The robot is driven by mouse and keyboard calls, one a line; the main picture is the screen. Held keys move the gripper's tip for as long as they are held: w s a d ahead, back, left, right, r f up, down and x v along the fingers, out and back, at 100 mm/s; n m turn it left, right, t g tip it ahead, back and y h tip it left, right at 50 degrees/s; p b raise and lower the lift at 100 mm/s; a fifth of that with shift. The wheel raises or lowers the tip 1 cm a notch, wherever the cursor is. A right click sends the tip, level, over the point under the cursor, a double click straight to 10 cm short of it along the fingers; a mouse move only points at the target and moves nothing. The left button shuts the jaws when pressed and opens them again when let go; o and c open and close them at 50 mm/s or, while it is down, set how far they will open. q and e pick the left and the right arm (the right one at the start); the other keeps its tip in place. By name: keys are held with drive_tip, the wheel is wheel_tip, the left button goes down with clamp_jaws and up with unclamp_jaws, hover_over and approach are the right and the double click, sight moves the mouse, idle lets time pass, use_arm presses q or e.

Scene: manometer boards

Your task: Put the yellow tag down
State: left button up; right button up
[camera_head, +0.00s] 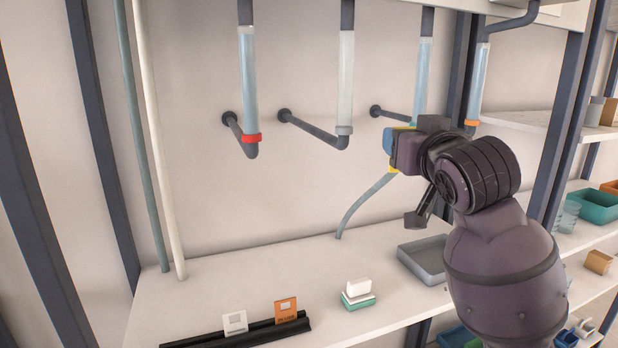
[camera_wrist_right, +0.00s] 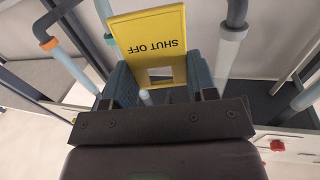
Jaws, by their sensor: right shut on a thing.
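The yellow tag (camera_wrist_right: 150,32) reads SHUT OFF, upside down in the right wrist view, and has a square window near its held end. My right gripper (camera_wrist_right: 160,80) is shut on it, with one blue-grey finger on either side. In the head view my right gripper (camera_head: 392,143) is raised above the bench, in front of the third tube from the left. Only slivers of yellow show around it there, and I cannot tell which belong to the tag. My left gripper is in neither view.
A black rack (camera_head: 205,340) at the bench front holds a white tag (camera_head: 235,322) and an orange tag (camera_head: 286,309). A white-and-green block (camera_head: 358,293) and a grey tray (camera_head: 422,262) stand to its right. Glass tubes (camera_head: 248,80) hang behind. The bench middle is clear.

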drive_tip(key=s+d+f+h, duration=0.1)
drive_tip(key=s+f, duration=0.2)
drive_tip(key=f, duration=0.8)
drive_tip(key=s+d+f+m, duration=0.1)
drive_tip(key=s+f, duration=0.3)
drive_tip(key=f, duration=0.8)
drive_tip(key=s+d+f+h, duration=0.1)
drive_tip(key=s+d+f, duration=0.2)
drive_tip(key=f, duration=0.9)
drive_tip(key=shift+s+d+m+h, duration=0.2)
drive_tip(key=shift+s+m+h, duration=0.1)
drive_tip(key=shift+s, duration=0.2)
